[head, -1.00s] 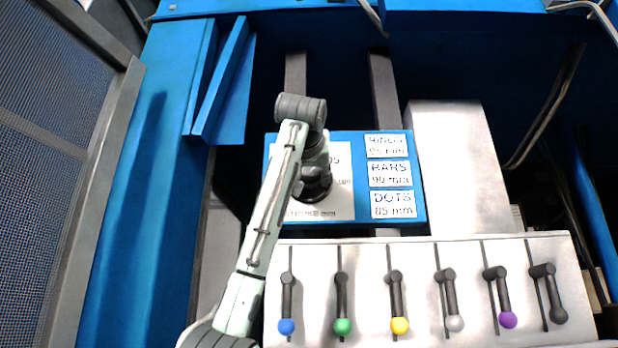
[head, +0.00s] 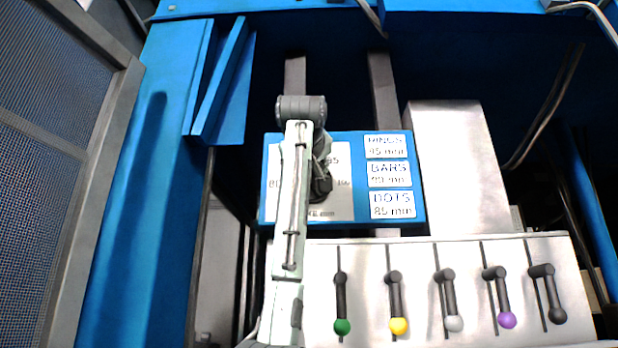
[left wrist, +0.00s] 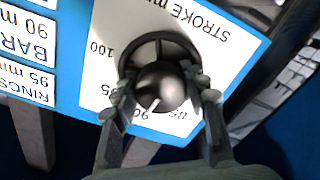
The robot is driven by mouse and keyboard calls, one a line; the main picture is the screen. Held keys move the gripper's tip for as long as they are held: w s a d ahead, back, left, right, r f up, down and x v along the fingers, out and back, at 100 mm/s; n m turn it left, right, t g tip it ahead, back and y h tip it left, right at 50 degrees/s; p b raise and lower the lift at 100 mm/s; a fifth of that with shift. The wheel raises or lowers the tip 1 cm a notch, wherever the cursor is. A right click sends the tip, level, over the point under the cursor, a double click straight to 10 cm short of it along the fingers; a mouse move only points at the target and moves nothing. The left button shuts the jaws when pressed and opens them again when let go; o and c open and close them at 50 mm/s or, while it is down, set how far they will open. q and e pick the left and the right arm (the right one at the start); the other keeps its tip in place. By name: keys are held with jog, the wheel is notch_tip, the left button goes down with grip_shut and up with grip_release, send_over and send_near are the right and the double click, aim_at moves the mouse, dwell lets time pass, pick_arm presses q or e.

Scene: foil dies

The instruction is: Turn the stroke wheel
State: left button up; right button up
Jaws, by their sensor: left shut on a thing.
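The stroke wheel is a dark round knob that shows in the left wrist view (left wrist: 161,88), with a short white line on it. It sits on a white dial plate (left wrist: 205,58) printed "STROKE mm" and numbers such as 100 and 90. The white line points down-left in that view, toward the 90. My left gripper (left wrist: 168,90) is shut on the wheel, one finger on each side. In the head view my left gripper (head: 320,186) is at the dial, and my forearm hides part of the plate. My right gripper is not in view.
A blue panel (head: 419,219) carries the dial and labels for RINGS, BARS and DOTS. Below it, a pale lever plate (head: 370,262) has several levers with coloured knobs, including green (head: 342,326) and yellow (head: 398,326). My left arm covers the plate's left end.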

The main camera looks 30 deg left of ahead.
pick_arm(q)
jog(key=shift+n, duration=0.8)
jog(key=o, duration=1.2)
jog(key=v, duration=1.2)
jog(key=shift+s, duration=0.1)
